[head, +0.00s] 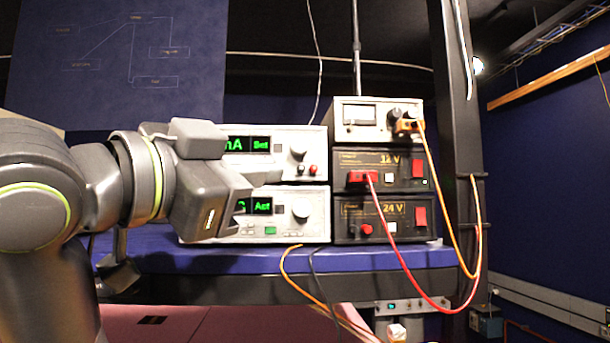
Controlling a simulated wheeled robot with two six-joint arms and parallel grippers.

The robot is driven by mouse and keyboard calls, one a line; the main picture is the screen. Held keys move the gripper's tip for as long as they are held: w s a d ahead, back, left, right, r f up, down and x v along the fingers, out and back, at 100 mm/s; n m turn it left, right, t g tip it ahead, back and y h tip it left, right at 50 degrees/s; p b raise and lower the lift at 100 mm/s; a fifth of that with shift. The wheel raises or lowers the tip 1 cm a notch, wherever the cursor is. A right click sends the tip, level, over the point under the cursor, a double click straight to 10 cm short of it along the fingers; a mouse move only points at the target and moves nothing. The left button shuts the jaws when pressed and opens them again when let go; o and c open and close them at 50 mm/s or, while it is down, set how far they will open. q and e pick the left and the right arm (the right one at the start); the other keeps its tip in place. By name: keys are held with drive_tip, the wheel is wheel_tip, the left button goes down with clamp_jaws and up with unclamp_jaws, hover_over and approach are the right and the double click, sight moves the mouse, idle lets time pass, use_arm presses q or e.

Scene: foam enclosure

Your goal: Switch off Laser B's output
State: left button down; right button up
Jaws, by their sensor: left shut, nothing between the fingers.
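Two white bench units are stacked on the blue shelf. The upper white unit (312,143) has a green display ending in "A" and "Set", a knob, and a black and a red socket. The lower white unit (318,208) has a green display, a knob and a lit green button (270,230). No "Laser B" label is readable, so I cannot tell which unit it is. My left gripper (262,178) is shut and empty, in front of the left part of both units, hiding part of their panels. Whether it touches them is unclear. My right gripper is not in view.
To the right stand a white meter unit (345,133) and black 12 V (345,182) and 24 V (345,230) supplies with red switches. Orange and red cables hang in front of the blue shelf (210,259). A dark post (458,120) stands at right.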

use_arm(q)
drive_tip(key=w+r+p, duration=0.1)
drive_tip(key=w+p, duration=0.1)
drive_tip(key=w, duration=0.6)
drive_tip(key=shift+d+r+p, duration=0.15)
drive_tip(key=shift+d+p, duration=0.05)
drive_tip(key=shift+p, duration=0.15)
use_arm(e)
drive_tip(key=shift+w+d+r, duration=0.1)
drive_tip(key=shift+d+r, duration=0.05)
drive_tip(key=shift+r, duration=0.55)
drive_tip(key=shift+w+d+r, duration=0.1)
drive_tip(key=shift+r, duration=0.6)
use_arm(q)
drive_tip(key=shift+s, duration=0.1)
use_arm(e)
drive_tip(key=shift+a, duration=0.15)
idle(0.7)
use_arm(q)
drive_tip(key=shift+w, duration=0.45)
